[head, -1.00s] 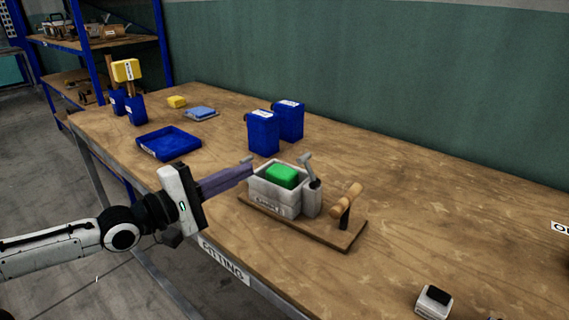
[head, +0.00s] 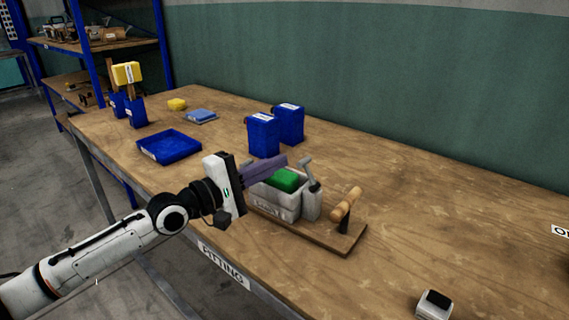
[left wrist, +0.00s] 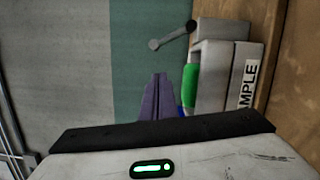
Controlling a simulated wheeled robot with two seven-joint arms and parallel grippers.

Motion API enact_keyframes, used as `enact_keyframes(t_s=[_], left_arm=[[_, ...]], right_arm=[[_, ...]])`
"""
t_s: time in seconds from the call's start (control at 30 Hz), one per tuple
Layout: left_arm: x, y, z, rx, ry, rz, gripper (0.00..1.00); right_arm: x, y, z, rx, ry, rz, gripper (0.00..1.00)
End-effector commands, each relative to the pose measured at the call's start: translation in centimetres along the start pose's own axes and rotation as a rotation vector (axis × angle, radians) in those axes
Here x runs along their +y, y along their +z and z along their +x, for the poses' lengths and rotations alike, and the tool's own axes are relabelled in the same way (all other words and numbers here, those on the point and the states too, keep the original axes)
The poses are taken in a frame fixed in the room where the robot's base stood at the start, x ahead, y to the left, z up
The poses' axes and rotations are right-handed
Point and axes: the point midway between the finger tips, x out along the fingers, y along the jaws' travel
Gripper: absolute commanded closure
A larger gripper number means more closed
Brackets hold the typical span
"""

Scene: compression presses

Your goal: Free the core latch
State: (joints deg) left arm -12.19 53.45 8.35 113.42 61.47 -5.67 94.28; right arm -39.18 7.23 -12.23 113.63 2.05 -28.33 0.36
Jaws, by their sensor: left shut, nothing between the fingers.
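A grey press box (head: 283,206) stands on a wooden base (head: 330,239) on the table, with a green block (head: 287,179) inside its top. A grey lever with a round knob (head: 306,161) rises at its right side; I cannot tell whether this is the core latch. A wooden cross handle (head: 346,204) stands farther right on the base. My left gripper (head: 282,160) is shut and empty, its purple fingers over the back-left of the box, partly hiding it. In the left wrist view the fingers (left wrist: 158,78) point beside the green block (left wrist: 190,82), with the lever (left wrist: 172,38) beyond.
Two blue containers (head: 263,136) stand just behind the press. A blue tray (head: 168,146), a yellow block (head: 177,104) and a light blue piece (head: 201,116) lie to the back left. A small grey and black item (head: 434,303) sits at front right. The table's right part is mostly clear.

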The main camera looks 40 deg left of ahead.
Motion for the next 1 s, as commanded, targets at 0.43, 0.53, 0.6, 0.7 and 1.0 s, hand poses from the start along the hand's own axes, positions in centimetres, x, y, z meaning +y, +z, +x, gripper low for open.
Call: enact_keyframes(t_s=[0.43, 0.53, 0.6, 0.7, 1.0], left_arm=[[0.2, 3.0, 0.7, 0.0, 0.002, 0.0, 1.0], [0.1, 3.0, 0.7, 0.0, 0.001, 0.001, 1.0], [0.1, 3.0, 0.7, 0.0, 0.001, 0.001, 1.0], [0.1, 3.0, 0.7, 0.0, 0.001, 0.001, 1.0], [0.5, 3.3, 2.0, -0.007, -0.007, 0.036, 1.0]], right_arm=[[0.3, -0.1, -0.7, -0.01, 0.007, 0.008, 0.69], [0.4, 0.1, -0.7, -0.013, 0.008, 0.008, 0.69], [0.4, 0.2, -0.7, -0.014, 0.009, 0.007, 0.69], [0.5, 0.2, -0.7, -0.015, 0.009, 0.007, 0.69], [0.5, -0.3, -1.2, -0.011, 0.009, 0.006, 0.69]])
